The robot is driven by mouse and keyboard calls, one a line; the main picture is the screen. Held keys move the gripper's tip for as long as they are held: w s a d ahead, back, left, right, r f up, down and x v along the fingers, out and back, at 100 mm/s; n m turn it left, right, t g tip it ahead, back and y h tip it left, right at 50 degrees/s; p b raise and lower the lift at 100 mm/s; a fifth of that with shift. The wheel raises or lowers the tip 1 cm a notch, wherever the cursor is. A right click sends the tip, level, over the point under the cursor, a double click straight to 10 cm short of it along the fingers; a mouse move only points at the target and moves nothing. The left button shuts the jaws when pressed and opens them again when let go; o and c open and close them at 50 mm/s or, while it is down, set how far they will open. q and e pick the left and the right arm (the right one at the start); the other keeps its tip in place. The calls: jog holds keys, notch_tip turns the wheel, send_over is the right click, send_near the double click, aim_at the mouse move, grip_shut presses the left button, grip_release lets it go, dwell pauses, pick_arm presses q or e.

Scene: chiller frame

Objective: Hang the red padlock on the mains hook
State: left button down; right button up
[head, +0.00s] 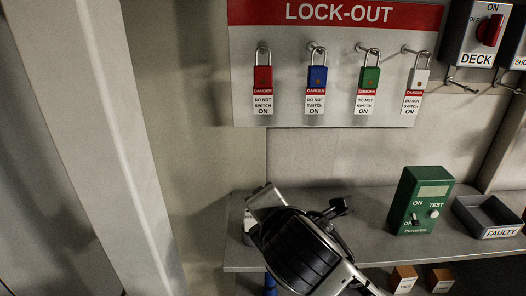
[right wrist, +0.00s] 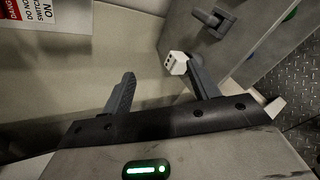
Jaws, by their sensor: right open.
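The red padlock (head: 263,78) hangs by its shackle from the leftmost peg of the lock-out board (head: 330,118), with a white danger tag below it. No hook marked mains shows in either view. My right gripper (head: 302,203) is in front of the shelf, below the board and well below the red padlock. In the right wrist view its fingers (right wrist: 162,85) are apart with nothing held between them. A red and white danger tag (right wrist: 38,12) shows at that view's upper left; I cannot tell which padlock it belongs to. My left gripper is not in view.
Blue (head: 317,78), green (head: 369,78) and white (head: 418,80) padlocks hang alongside. The DECK switch box (head: 468,38) has a hook beneath it. A green tester (head: 420,200) and a FAULTY tray (head: 488,215) stand on the shelf (head: 375,210). A post (head: 105,130) rises at left.

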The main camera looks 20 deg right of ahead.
jog(key=w+a+r+n+t+h, duration=0.1)
jog(key=w+r+n+t+h, duration=0.15)
jog(key=r+n, duration=0.4)
jog(key=w+r+n+t+h, duration=0.1)
jog(key=r+n+t, duration=0.25)
jog(key=r, duration=0.55)
jog(key=p, duration=0.1)
send_near(263, 84)
jog(key=shift+n+y, duration=0.25)
jog(key=shift+n, duration=0.05)
jog(key=x, duration=0.5)
jog(key=shift+w+a+f, duration=0.1)
jog(key=shift+a+f, duration=0.1)
jog(key=shift+f, duration=0.2)
jog(key=x, duration=0.1)
jog(key=p+x, duration=0.1)
jog(key=x, duration=0.1)
jog(key=r+x, duration=0.1)
jog(key=x, duration=0.1)
jog(key=shift+d, duration=0.4)
jog(key=shift+w+f, duration=0.1)
jog(key=shift+w, duration=0.2)
jog(key=c, duration=1.1)
